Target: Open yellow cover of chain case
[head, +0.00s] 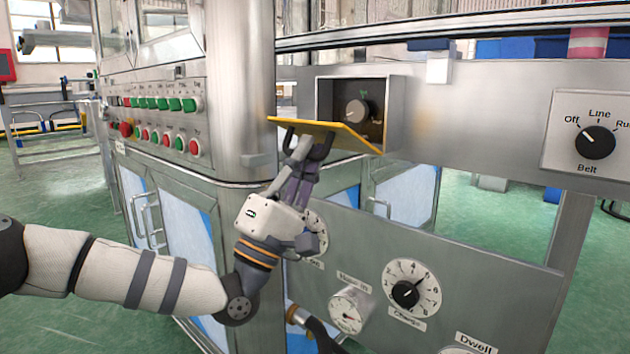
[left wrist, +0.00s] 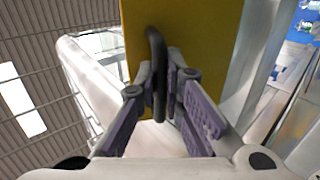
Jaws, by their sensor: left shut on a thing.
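The yellow cover (head: 335,133) is swung down from the front of the small grey chain case (head: 392,115) and tilts outward, so the case stands open. Inside it a dark round knob (head: 356,110) shows against a brown back. My left gripper (head: 305,150) is below the cover, shut on its dark handle. In the left wrist view the yellow cover (left wrist: 180,40) fills the upper middle, and the black loop handle (left wrist: 157,70) is between the fingers of my left gripper (left wrist: 165,85).
Rows of green and red buttons (head: 160,103) are on the steel cabinet at the left. A Belt selector (head: 596,142) is on the panel at the right. A Change dial (head: 405,294) and a gauge (head: 350,310) are on the lower panel, close to my left forearm.

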